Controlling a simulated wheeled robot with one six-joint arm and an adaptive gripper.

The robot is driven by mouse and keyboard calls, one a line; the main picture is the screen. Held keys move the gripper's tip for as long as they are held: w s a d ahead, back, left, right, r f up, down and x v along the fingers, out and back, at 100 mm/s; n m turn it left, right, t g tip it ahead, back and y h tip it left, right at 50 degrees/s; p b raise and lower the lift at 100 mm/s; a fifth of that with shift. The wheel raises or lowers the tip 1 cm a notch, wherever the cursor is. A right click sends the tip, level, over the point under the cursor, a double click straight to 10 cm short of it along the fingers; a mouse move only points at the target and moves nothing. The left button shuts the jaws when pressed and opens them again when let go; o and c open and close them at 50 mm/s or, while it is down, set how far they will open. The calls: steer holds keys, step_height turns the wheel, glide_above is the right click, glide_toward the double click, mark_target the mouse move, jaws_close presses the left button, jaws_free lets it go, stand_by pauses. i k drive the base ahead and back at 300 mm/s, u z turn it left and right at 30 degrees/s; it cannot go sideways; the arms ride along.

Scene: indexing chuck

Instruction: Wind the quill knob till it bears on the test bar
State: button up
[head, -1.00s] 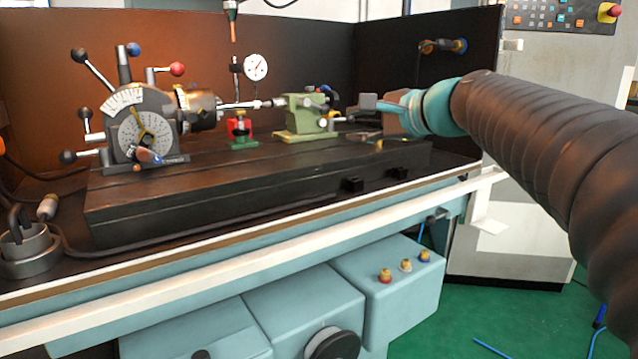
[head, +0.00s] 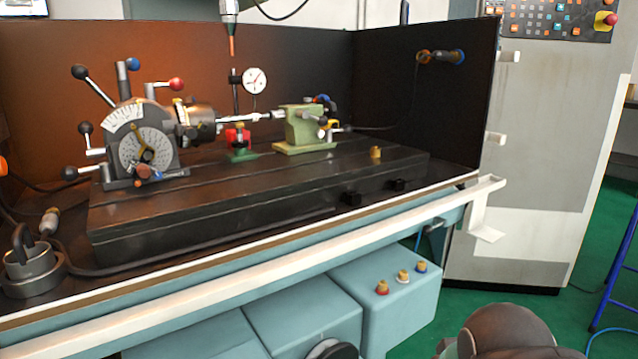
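The green tailstock (head: 303,124) stands upright on the dark slotted bed, right of the dividing head (head: 138,140) with its chuck (head: 196,118). The thin bright test bar (head: 240,119) runs from the chuck toward the tailstock. Small dark, blue and yellow knobs and levers (head: 329,122) sit at the tailstock's right end; I cannot tell which is the quill knob. Whether the quill touches the bar is too small to tell. My gripper is out of the picture; a dark rounded part, likely of my arm, shows at the bottom right.
A dial gauge (head: 254,81) hangs behind the bar, and a red and green jack (head: 239,143) stands below it. A small brass piece (head: 376,152) sits on the bed (head: 250,205). Dark panels close off the back and right.

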mark_target(330, 110)
steer(key=z, duration=1.65)
steer(key=i, duration=1.5)
steer(key=u, duration=2.8)
